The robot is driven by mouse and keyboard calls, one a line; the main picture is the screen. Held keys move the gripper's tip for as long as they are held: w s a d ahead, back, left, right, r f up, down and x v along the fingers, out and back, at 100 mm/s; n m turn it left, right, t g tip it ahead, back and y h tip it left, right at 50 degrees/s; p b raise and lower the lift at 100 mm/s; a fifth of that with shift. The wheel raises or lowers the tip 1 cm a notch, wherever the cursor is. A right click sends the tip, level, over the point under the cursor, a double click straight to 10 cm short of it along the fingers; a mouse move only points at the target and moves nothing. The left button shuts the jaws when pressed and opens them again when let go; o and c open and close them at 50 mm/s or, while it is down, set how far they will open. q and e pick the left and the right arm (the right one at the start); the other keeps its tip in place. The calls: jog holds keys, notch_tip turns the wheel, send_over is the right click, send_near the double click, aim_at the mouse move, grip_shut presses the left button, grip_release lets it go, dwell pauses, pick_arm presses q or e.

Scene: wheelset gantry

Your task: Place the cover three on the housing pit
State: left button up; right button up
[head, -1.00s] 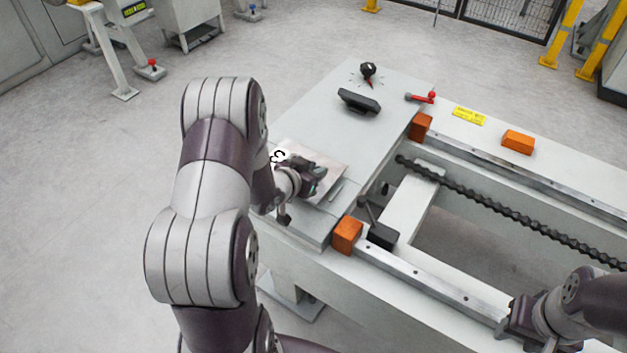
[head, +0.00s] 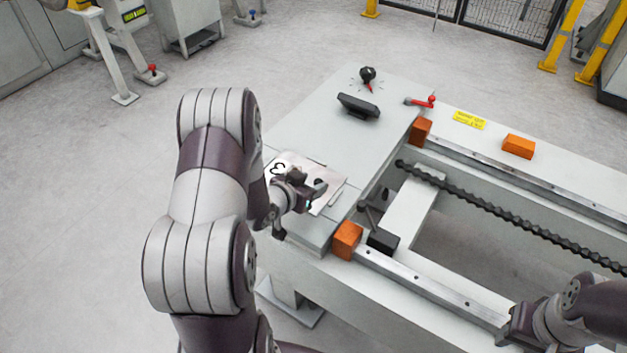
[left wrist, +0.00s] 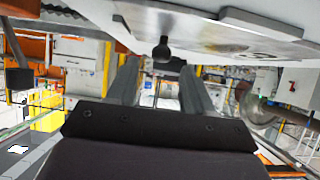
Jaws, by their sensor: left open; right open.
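A thin light plate (head: 302,167) with a black numeral 3, apparently cover three, lies on the grey table top near its front left edge. My left gripper (head: 318,193) is open just over the plate and hides part of it. In the left wrist view its two fingers (left wrist: 160,88) are apart with nothing between them. A dark round knob (left wrist: 162,48) shows beyond them against the pale surface at the top. My right gripper (head: 516,322) is at the lower right, its fingertips hard to see. I cannot tell which feature is the housing pit.
On the table stand a black handheld device (head: 359,106), a black knob (head: 368,74) and a red-handled part (head: 421,102). Orange blocks (head: 347,240) flank the frame opening, where a dark screw (head: 500,213) runs. Table space between plate and device is clear.

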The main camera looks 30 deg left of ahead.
pick_arm(q)
jog(key=d+p+v, duration=0.1)
jog(key=p+v, duration=0.2)
jog(key=v, duration=0.7)
jog(key=s+d+r+g+y, duration=0.1)
jog(key=s+d+r+g, duration=0.4)
jog(key=s+d+g, duration=0.4)
jog(key=d+g, duration=0.2)
jog(key=d, duration=0.1)
jog(key=shift+s+n, duration=0.35)
jog(key=shift+n, duration=0.05)
